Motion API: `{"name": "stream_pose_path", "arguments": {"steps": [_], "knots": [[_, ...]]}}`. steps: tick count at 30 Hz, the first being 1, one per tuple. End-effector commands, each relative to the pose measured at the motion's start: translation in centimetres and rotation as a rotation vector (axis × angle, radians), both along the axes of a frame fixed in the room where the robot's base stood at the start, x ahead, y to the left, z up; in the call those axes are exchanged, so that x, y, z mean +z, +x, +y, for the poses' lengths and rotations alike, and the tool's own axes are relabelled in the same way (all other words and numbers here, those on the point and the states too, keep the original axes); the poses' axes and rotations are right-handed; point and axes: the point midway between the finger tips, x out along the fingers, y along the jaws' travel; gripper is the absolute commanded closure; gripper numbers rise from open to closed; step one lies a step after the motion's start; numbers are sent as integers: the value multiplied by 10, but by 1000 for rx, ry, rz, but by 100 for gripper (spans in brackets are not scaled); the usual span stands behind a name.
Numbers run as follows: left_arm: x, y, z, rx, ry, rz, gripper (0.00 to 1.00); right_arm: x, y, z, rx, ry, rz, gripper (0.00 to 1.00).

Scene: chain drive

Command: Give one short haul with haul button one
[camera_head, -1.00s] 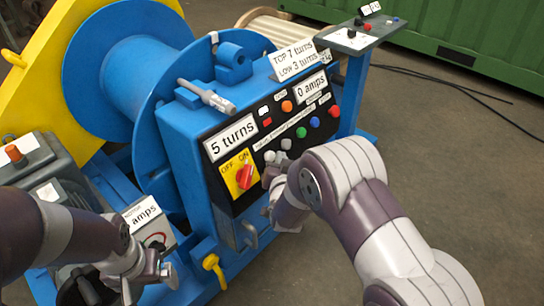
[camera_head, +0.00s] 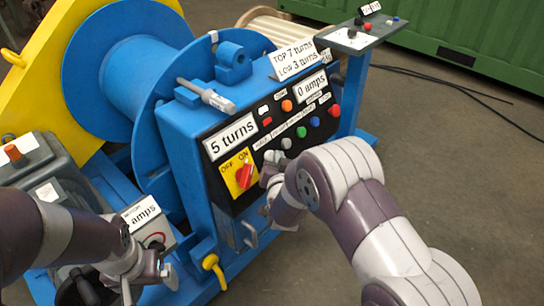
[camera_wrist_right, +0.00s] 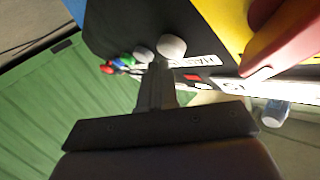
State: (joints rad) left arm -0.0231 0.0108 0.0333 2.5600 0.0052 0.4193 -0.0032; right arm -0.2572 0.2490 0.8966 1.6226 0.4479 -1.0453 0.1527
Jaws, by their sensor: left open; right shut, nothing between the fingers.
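Two white buttons sit on the blue winch's control panel, a nearer one (camera_head: 270,156) and one further along the row (camera_head: 286,143). In the right wrist view the nearer white button (camera_wrist_right: 171,46) has a label beginning "HAU" beside it; the other (camera_wrist_right: 143,52) is just left. I cannot read which is number one. My right gripper (camera_wrist_right: 158,72) is shut and empty, its tip close to the two white buttons; contact cannot be told. In the head view it (camera_head: 268,178) is partly hidden by my arm. My left gripper (camera_head: 166,272) is open and empty, low at the left.
A red switch (camera_head: 244,175) on a yellow OFF/ON plate points towards ON. Green, blue and red buttons (camera_head: 334,111) continue the row.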

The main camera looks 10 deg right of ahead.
Motion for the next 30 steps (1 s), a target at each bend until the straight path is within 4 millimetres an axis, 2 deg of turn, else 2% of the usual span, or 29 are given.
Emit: {"name": "stream_pose_path", "arguments": {"steps": [30], "knots": [[-6,0,0,0,0,0,5,-5,7,6,0,0,1,100]]}}
